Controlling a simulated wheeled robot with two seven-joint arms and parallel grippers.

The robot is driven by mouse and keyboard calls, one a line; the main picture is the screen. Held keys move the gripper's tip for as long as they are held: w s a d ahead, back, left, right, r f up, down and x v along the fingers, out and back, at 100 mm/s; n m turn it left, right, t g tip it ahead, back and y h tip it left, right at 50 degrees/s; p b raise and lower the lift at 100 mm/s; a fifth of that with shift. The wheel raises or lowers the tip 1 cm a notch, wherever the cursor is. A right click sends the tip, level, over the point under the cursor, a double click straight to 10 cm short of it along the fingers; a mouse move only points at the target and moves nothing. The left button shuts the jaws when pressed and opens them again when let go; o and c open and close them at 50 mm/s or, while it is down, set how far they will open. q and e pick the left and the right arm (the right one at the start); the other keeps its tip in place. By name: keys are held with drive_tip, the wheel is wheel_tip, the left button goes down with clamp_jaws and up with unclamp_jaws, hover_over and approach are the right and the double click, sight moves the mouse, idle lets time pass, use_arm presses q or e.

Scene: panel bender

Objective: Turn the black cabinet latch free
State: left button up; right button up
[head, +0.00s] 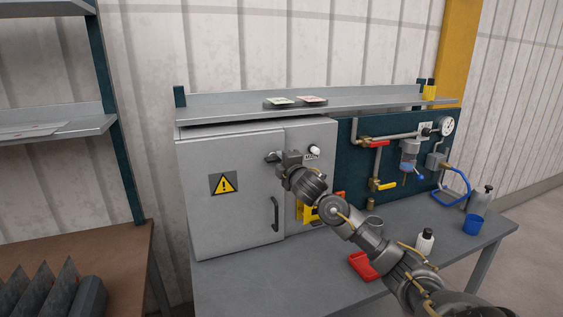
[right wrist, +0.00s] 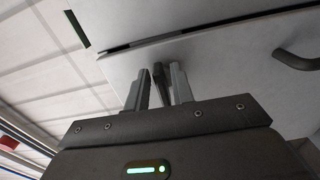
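The black latch (head: 271,157) is on the front of the grey cabinet (head: 230,205), beside the seam of its door, above the black door handle (head: 275,214). My right gripper (head: 283,157) is at the latch and partly covers it in the head view. In the right wrist view, the dark latch (right wrist: 159,78) stands between the two fingers of my right gripper (right wrist: 160,85). A gap shows at the left finger; the latch looks close to the right finger. The fingers look open around it. Contact cannot be made out. My left gripper is not in view.
A yellow warning sign (head: 223,184) is on the door. A white knob (head: 315,150) is right of my gripper. My right arm crosses above the bench (head: 260,285), over a red tray (head: 363,266) and near a white bottle (head: 425,242). A shelf (head: 230,107) overhangs the cabinet.

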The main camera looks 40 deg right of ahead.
drive_tip(key=shift+o, duration=0.6)
drive_tip(key=b+v, duration=0.2)
drive_tip(key=v, duration=0.8)
drive_tip(key=shift+s+b, duration=0.3)
drive_tip(key=shift+s, duration=0.05)
drive_tip(key=shift+a, duration=0.2)
